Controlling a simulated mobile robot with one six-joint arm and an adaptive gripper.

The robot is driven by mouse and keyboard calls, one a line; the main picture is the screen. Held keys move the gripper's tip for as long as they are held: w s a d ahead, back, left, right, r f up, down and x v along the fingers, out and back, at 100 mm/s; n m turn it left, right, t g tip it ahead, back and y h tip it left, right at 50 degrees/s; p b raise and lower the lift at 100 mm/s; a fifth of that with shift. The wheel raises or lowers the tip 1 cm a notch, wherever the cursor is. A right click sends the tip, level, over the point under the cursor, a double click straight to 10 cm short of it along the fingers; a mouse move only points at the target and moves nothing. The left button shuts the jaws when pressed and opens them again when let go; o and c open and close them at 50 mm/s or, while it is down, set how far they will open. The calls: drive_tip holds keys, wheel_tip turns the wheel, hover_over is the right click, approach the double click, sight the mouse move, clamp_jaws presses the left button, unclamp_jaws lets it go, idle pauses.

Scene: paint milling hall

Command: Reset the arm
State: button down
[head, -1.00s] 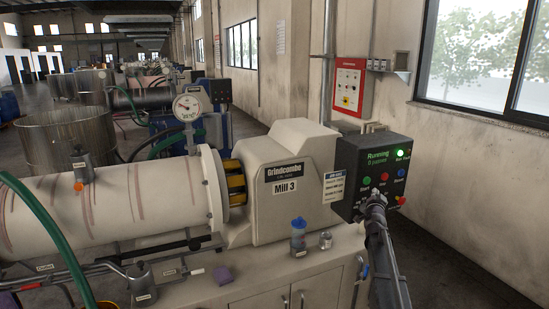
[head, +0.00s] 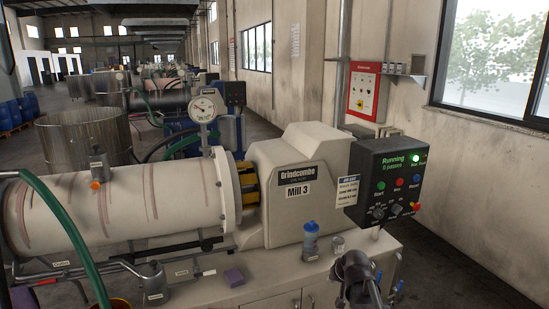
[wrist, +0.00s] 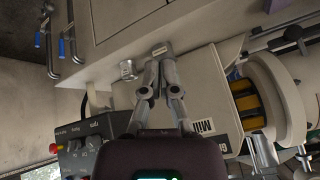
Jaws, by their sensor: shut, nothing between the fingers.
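My gripper (head: 352,262) is shut and empty, in front of the mill bench in the head view. In the wrist view its two fingertips (wrist: 154,66) meet near the small metal cup (wrist: 127,70), with the mill housing behind. The dark control box (head: 388,178) is above and to the right of my gripper, apart from it. Its display reads Running, and a green lamp (head: 416,158) is lit. The box also shows at the lower left of the wrist view (wrist: 82,150).
The pale Mill 3 housing (head: 298,215) and its drum (head: 120,212) fill the middle and left. Floor to the right looks clear.

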drive_tip(key=s+a+f+n+g+h, duration=0.1)
drive_tip(key=s+g, duration=0.5)
drive_tip(key=s, duration=1.1)
wheel_tip(320, 180, down, 2)
drive_tip(key=shift+s+a+f+g+h, duration=0.1)
drive_tip(key=shift+s+a+g+h, duration=0.25)
drive_tip(key=shift+a+h, duration=0.15)
